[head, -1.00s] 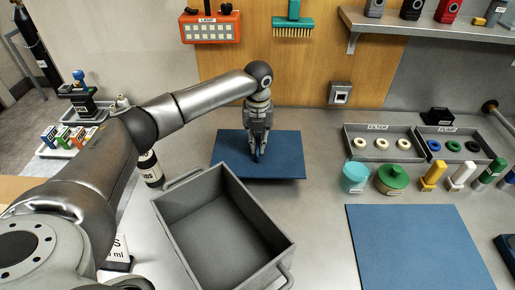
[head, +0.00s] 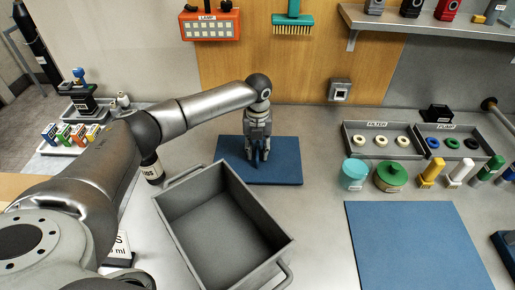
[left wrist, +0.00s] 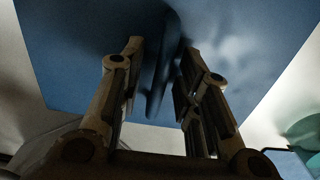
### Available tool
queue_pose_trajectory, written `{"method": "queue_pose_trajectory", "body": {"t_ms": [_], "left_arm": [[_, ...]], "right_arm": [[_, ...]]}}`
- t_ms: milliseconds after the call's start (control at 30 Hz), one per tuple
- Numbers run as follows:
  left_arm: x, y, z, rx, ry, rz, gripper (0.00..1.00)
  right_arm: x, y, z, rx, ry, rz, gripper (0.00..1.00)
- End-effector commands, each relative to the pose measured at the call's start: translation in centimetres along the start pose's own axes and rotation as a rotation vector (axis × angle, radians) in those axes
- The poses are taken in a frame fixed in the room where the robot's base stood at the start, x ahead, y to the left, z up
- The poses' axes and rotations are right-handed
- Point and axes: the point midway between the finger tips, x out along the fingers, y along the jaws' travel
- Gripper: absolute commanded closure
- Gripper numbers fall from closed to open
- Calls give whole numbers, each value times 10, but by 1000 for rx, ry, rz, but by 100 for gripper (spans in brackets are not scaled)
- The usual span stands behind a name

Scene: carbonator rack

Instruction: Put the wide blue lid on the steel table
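The wide blue lid (head: 285,174) is a flat rectangular panel. It lies on the steel table (head: 325,215) behind the grey open bin (head: 205,255). My left gripper (head: 257,160) points down over the middle of the lid. In the left wrist view the lid (left wrist: 80,60) fills much of the picture, with a thin upright blue grip (left wrist: 157,85) between my fingers (left wrist: 160,55). The fingers stand apart with gaps beside the grip. Whether the whole underside of the lid touches the table is hidden. My right gripper is not in view.
A flat blue mat (head: 420,245) lies at the front right. A cyan cup (head: 353,176), a green-lidded jar (head: 391,176) and trays of rings (head: 383,154) stand at the right. A dark bottle (head: 151,168) stands left of the bin. Table is bare between lid and mat.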

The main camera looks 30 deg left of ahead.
Motion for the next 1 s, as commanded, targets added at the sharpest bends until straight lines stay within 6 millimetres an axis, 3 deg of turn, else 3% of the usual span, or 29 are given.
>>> {"method": "queue_pose_trajectory", "body": {"t_ms": [267,700,1000], "left_arm": [[-10,0,1,-1,-3,-3,69],[-96,-1,1,0,-3,-3,69],[-122,0,0,-1,0,-1,69]], "right_arm": [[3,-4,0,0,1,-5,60],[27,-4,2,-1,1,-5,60],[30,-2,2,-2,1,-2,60]]}}
